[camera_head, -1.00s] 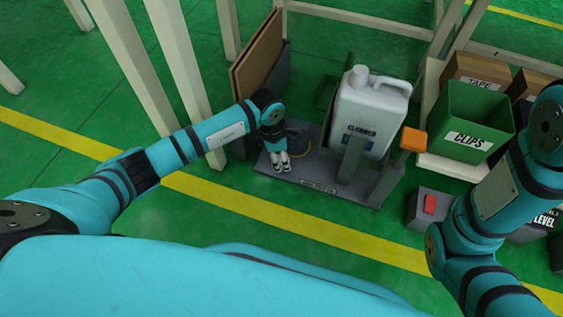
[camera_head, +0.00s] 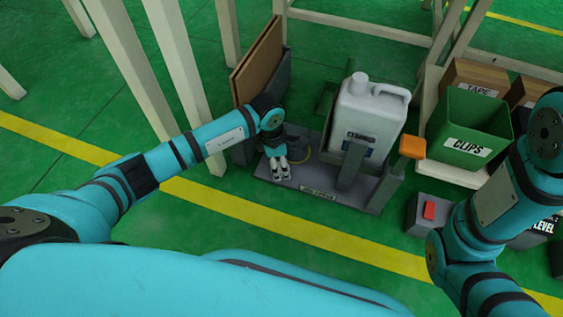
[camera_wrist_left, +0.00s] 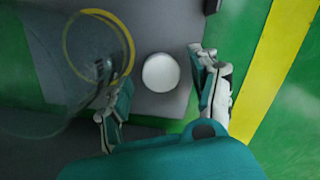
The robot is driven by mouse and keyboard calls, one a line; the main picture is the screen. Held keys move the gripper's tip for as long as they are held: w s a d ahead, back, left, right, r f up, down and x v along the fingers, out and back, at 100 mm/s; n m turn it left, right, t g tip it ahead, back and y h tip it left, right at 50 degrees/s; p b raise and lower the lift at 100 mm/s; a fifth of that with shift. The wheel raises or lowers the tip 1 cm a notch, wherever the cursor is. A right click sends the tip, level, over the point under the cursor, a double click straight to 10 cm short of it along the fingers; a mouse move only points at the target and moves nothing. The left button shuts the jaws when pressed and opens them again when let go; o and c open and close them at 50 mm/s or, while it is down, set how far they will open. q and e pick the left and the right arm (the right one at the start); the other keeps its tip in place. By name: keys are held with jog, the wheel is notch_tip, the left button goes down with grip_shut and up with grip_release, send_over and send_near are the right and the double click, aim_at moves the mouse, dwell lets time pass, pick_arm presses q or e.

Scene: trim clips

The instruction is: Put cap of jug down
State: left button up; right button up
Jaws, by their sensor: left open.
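The white round cap (camera_wrist_left: 161,72) lies on the grey base plate (camera_wrist_left: 178,25) in the left wrist view. It sits between my open left fingers, with a visible gap on either side. My left gripper (camera_head: 277,172) is low over the plate's left part in the head view, pointing down, and it also shows in the left wrist view (camera_wrist_left: 163,95). The cap cannot be made out in the head view. The white jug (camera_head: 386,115) stands in a grey holder to the right of the gripper. My right arm is in view at the right, but its gripper is not.
An orange block (camera_head: 412,146) is on a post right of the jug. A green CLIPS bin (camera_head: 465,150) and a box with a red button (camera_head: 429,210) stand further right. Brown boards (camera_head: 256,62) stand behind the gripper.

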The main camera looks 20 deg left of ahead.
pick_arm(q)
notch_tip(320, 180, up, 11)
jog(key=a+p, duration=0.1)
jog(key=p, duration=0.5)
jog(key=shift+s+a+p, duration=0.25)
jog(key=shift+s+p, duration=0.05)
jog(key=shift+p, duration=0.05)
